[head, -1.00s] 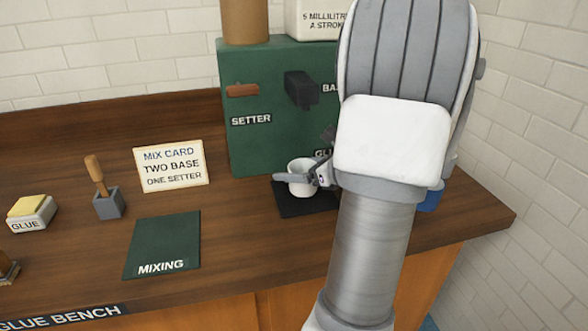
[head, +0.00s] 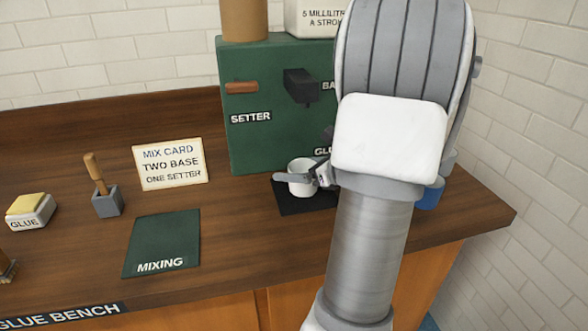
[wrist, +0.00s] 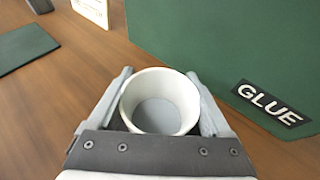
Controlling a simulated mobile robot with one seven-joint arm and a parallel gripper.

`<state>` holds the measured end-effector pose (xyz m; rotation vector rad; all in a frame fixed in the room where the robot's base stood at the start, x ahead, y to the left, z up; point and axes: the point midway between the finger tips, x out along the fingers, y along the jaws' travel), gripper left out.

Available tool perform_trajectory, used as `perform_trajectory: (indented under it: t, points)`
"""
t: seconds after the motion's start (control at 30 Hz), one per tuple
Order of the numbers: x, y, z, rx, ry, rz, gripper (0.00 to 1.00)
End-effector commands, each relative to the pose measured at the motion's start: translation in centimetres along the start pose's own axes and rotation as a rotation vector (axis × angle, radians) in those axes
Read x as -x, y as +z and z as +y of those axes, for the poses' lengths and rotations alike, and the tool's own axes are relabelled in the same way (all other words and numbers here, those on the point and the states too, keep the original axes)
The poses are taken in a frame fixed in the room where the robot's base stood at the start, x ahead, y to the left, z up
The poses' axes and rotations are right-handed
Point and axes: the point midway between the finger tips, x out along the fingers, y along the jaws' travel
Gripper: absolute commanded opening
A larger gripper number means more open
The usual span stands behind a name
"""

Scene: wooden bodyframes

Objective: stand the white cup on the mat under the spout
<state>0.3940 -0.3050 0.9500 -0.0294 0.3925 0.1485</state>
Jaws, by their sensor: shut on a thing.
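The white cup (head: 302,187) is upright at the black mat (head: 290,208) in front of the green dispenser. Whether its base touches the mat or hangs just above it I cannot tell. My gripper (head: 300,178) is shut on the cup, one finger along each side, as the wrist view (wrist: 160,82) shows. The cup (wrist: 160,115) looks empty inside. The dark spout (head: 328,132) above the GLUE label is partly hidden by my arm. The mat's right part is hidden too.
The green dispenser (head: 260,140) stands close behind the cup. The MIX CARD (head: 170,165), a green MIXING mat (head: 163,240), a grey block with a wooden-handled tool (head: 107,203) and a GLUE pad (head: 30,212) are to the left.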

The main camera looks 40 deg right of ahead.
Motion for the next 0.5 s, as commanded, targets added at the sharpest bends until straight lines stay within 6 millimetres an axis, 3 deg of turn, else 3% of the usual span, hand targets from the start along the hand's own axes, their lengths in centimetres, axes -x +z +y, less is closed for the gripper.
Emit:
perform_trajectory:
  t: [0.17,0.2,0.3,0.5]
  points:
    - [0.01,0.05,-0.01,0.0,0.0,-0.001,0.07]
    - [0.01,0.05,-0.01,0.0,0.0,-0.001,0.84]
    - [0.01,0.05,-0.01,0.0,0.0,-0.001,1.0]
    - [0.03,0.0,0.0,0.0,0.0,0.0,1.0]
